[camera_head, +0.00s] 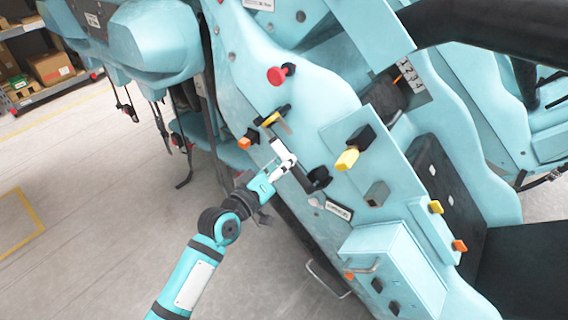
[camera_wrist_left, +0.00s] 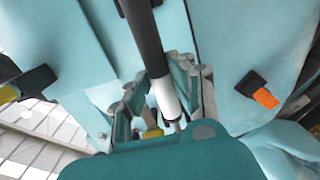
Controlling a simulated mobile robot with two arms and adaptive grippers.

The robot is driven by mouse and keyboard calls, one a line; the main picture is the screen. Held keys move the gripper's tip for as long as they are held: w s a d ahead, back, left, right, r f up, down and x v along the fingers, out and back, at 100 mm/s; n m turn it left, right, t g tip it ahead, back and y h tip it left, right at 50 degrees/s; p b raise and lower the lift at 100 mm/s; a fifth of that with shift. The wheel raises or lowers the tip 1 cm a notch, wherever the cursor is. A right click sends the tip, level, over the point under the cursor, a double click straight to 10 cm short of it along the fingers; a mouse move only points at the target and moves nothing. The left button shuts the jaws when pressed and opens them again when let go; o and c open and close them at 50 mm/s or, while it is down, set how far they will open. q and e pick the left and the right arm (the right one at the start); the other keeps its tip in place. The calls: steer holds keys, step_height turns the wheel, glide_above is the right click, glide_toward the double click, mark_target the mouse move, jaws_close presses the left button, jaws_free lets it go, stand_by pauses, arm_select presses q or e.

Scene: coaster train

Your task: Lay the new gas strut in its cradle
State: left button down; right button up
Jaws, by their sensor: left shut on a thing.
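My left gripper (camera_head: 274,172) is shut at the teal side panel of the coaster car. In the left wrist view its fingers (camera_wrist_left: 165,100) close around a strut, with a white section (camera_wrist_left: 166,98) between them and a black tube (camera_wrist_left: 143,38) running away toward the top. In the head view the strut is small and partly covered by the gripper; a dark bar (camera_head: 300,180) slants beside the fingers. A black clip-like holder (camera_head: 319,178) sits on the panel just right of the gripper. I cannot tell whether it is the cradle, or whether the strut touches it. My right gripper is out of view.
A red knob (camera_head: 277,75), a yellow-tipped black block (camera_head: 348,158), a grey block (camera_head: 377,193) and a small label plate (camera_head: 338,210) stick out around the gripper. A teal box with a handle (camera_head: 392,262) is below right. Open floor (camera_head: 90,200) lies left.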

arm_select(q)
steer(key=shift+b+x, duration=0.45)
steer(key=shift+x, duration=1.35)
steer(key=c, duration=1.1)
jaws_free()
steer(key=shift+r, duration=0.1)
steer(key=shift+o, duration=0.2)
steer(key=shift+s, duration=0.1)
steer(key=shift+s+a, duration=0.2)
steer(key=shift+s, duration=0.05)
steer(key=v, duration=1.1)
steer(key=shift+a, duration=0.1)
